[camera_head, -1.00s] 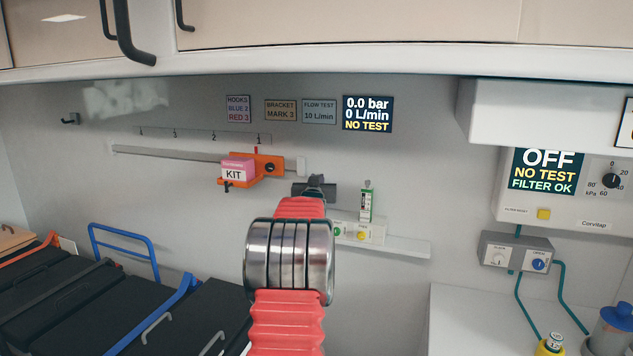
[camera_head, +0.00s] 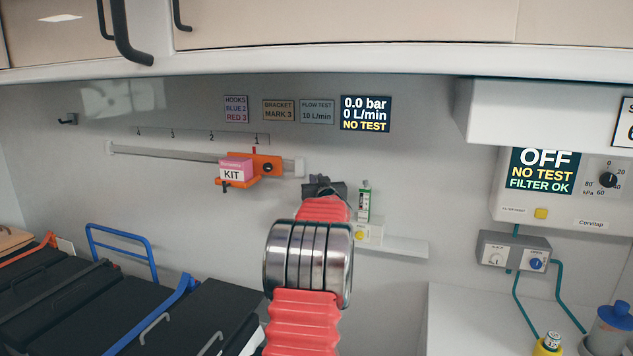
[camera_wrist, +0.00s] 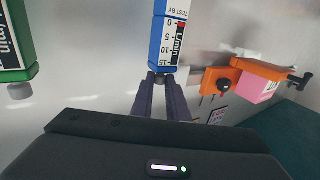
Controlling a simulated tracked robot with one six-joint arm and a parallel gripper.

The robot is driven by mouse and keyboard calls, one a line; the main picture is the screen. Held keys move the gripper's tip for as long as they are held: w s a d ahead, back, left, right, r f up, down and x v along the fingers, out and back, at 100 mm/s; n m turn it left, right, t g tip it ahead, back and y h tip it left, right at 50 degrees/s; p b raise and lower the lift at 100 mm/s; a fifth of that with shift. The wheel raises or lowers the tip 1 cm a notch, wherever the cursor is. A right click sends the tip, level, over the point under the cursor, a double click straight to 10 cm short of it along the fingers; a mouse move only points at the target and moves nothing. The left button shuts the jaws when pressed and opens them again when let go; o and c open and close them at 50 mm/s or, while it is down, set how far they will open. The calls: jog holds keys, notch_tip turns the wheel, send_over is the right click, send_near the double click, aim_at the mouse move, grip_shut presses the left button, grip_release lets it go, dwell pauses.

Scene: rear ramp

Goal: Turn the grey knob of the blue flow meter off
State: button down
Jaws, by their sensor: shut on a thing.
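The blue flow meter (camera_wrist: 170,35) is in the wrist view at top centre, with a white scale marked L/min. My gripper (camera_wrist: 161,82) is shut on this knob, one finger on each side. In the head view my gripper (camera_head: 325,186) is at the wall, seen from behind, and hides the blue flow meter. The wall display (camera_head: 366,113) reads 0.0 bar, 0 L/min, NO TEST.
A green flow meter (camera_head: 364,204) stands just right of my gripper; in the wrist view it is at the left edge (camera_wrist: 14,40). An orange bracket with a pink kit (camera_head: 236,169) sits on the rail to the left. A narrow ledge (camera_head: 405,247) runs right.

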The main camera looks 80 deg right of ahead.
jog(key=shift+s+d+n+t+y, duration=0.2)
jog(key=shift+n+t+y, duration=0.6)
jog(key=shift+t, duration=0.3)
jog(key=shift+s+d+n+t+y, duration=0.15)
jog(key=shift+n+t+y, duration=0.45)
jog(key=shift+n+t, duration=0.4)
jog(key=shift+a, duration=0.1)
jog(key=c, duration=1.7)
grip_release()
jog(key=v, duration=1.3)
jog(key=shift+s+a+f, duration=0.1)
jog(key=shift+s+a, duration=0.2)
